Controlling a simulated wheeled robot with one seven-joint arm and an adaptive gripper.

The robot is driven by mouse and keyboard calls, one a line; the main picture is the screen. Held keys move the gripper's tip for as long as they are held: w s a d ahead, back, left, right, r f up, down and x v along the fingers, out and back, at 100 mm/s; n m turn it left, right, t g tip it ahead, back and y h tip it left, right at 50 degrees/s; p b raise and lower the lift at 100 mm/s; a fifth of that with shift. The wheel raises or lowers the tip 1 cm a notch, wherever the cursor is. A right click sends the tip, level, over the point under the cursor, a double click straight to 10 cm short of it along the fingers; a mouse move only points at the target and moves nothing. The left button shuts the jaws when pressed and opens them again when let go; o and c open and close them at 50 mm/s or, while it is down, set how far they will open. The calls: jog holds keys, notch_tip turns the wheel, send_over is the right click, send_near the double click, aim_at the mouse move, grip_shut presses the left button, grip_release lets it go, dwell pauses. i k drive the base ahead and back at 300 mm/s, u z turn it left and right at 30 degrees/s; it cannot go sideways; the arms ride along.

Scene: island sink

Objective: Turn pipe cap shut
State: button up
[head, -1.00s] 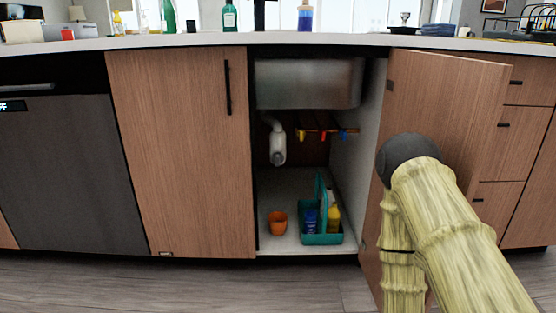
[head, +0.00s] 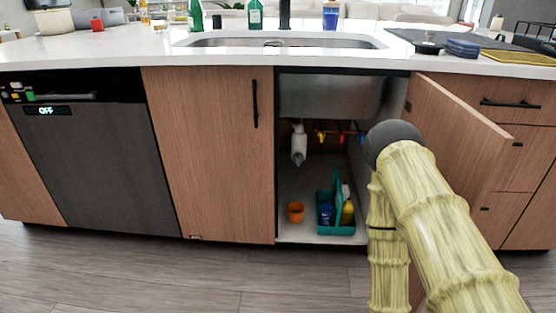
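A white drain pipe (head: 298,144) hangs under the metal sink basin (head: 320,97) inside the open cabinet. A cap on it is too small to make out. My arm, textured like pale bamboo with a dark grey joint, rises at the right in front of the open door. My gripper does not show in the head view, so I cannot see what it holds.
The right cabinet door (head: 455,130) stands open; the left door (head: 205,150) is shut. Inside are coloured valves (head: 340,137), an orange cup (head: 296,212) and a teal caddy (head: 328,228) with bottles. The wooden floor (head: 130,275) in front is clear.

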aim_at(298, 158)
jog(key=u, duration=2.2)
jog(key=i, duration=1.05)
jog(key=z, duration=2.45)
